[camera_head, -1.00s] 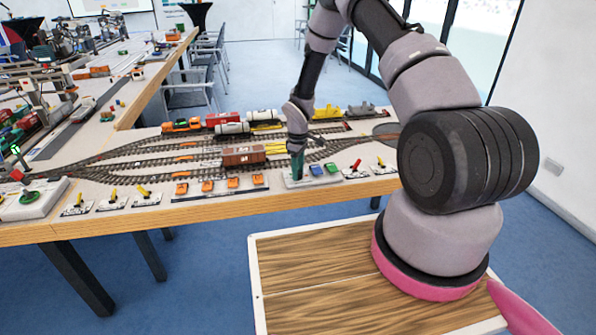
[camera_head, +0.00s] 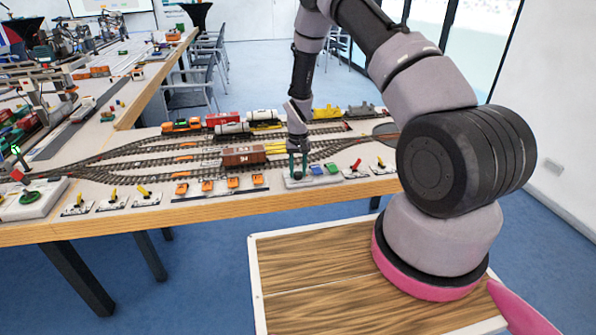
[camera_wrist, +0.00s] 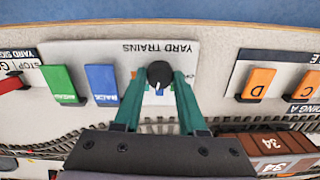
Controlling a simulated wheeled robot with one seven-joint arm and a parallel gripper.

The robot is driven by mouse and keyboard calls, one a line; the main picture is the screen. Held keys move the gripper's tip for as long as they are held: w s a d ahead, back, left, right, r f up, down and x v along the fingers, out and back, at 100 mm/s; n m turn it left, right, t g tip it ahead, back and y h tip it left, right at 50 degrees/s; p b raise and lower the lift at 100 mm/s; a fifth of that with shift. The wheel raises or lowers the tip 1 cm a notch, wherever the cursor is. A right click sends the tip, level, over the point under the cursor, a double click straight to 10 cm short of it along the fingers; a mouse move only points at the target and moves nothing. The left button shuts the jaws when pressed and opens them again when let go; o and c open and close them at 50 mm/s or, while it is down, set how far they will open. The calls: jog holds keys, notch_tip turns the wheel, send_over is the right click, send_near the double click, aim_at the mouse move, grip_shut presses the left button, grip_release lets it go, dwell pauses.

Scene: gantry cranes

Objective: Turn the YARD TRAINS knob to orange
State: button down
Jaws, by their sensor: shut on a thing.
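The YARD TRAINS knob (camera_wrist: 159,74) is round and black with a white pointer line. It sits on a white panel (camera_wrist: 170,50) whose YARD TRAINS label reads upside down in the wrist view. The pointer aims roughly down in that view, toward a blue mark (camera_wrist: 159,92). A small orange mark shows to the left, partly behind a finger. My gripper (camera_wrist: 160,77), with green fingers, is shut on the knob, one finger on each side. In the head view my gripper (camera_head: 298,168) reaches down onto the panel, and the knob is hidden there.
A blue button (camera_wrist: 102,83) and a green button (camera_wrist: 61,84) stand beside the knob. Orange switches (camera_wrist: 258,83) are on the other side. A brown wagon (camera_head: 243,155) and tracks lie close behind my gripper.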

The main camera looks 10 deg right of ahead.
aim_at(298, 173)
jog(key=m, duration=1.2)
jog(key=shift+m, duration=0.4)
dwell(0.3)
jog(key=shift+c, duration=2.3)
grip_release()
jog(key=shift+r, duration=0.1)
notch_tip(298, 173, up, 11)
jog(key=shift+f, duration=0.2)
